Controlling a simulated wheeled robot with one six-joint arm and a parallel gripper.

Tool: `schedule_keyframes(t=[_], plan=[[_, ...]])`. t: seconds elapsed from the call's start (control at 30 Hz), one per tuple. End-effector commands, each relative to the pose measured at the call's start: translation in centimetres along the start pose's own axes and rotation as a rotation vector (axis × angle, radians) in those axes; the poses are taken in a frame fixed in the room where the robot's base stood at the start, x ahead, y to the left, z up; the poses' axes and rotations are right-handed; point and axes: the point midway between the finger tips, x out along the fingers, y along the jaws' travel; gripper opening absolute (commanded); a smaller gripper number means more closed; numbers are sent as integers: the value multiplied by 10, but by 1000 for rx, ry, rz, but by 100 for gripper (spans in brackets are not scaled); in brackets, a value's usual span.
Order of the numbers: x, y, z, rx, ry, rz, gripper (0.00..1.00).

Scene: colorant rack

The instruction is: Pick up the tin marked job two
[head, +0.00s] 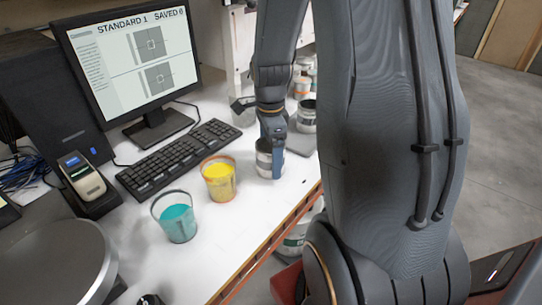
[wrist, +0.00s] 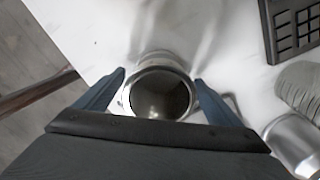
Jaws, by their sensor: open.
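A small metal tin with a pale label (head: 264,160) stands on the white bench near its front edge. The wrist view shows a round open tin (wrist: 160,94) with a bright rim and a dark inside. My gripper (wrist: 160,80) is open, with one blue finger on each side of this tin. In the head view my gripper (head: 273,165) is down at the tin and hides part of it. I cannot tell whether the fingers touch it. No job marking is readable on any tin.
A yellow-filled pail (head: 219,180) and a teal-filled pail (head: 177,218) stand left of the tin. A grey tin (head: 307,116) stands behind. A keyboard (head: 178,157) and monitor (head: 128,50) are at left. In the wrist view a silver tin (wrist: 295,145) lies close at right.

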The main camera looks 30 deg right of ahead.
Motion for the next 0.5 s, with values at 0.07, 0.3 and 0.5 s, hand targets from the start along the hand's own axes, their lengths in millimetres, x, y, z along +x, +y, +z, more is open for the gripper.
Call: schedule_keyframes(t=[0.07, 0.3, 0.5], plan=[[9, 1, 0, 0, 0, 3, 88], [20, 1, 0, -1, 0, 0, 88], [20, 0, 0, -1, 0, 0, 85]])
